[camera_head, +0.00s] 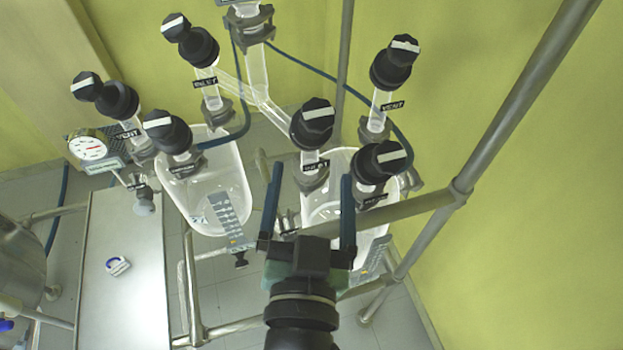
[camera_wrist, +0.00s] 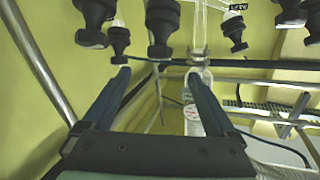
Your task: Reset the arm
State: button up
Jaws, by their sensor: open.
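My gripper (camera_head: 309,175) is open in the head view, its two long blue fingers spread apart and pointing up the picture at the right glass vessel. In the wrist view my gripper (camera_wrist: 157,80) is also open, and I see nothing held between the fingers. The right glass vessel (camera_head: 337,170) stands behind the fingers and is partly hidden by them. A black valve knob with a white bar (camera_head: 312,122) is just beyond the fingertips. Another such knob (camera_head: 378,160) is close to the right finger. I cannot tell whether any finger touches the glassware.
A left glass vessel (camera_head: 203,190) hangs beside the right one. More black valve knobs (camera_head: 190,40) stand above. Metal frame pipes (camera_head: 520,100) run along the right and below. A grey table (camera_head: 125,290) with a small white-and-blue item (camera_head: 117,266) is at the left.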

jog(key=shift+w, duration=0.1)
notch_tip(320, 180, up, 21)
jog(key=n+t+y+b, duration=0.1)
jog(key=n+t+b, duration=0.1)
jog(key=t+b, duration=0.7)
jog(key=b, duration=0.8)
jog(key=shift+s+d+n+t, duration=0.3)
jog(key=shift+n+t, duration=0.1)
jog(key=shift+r, duration=0.1)
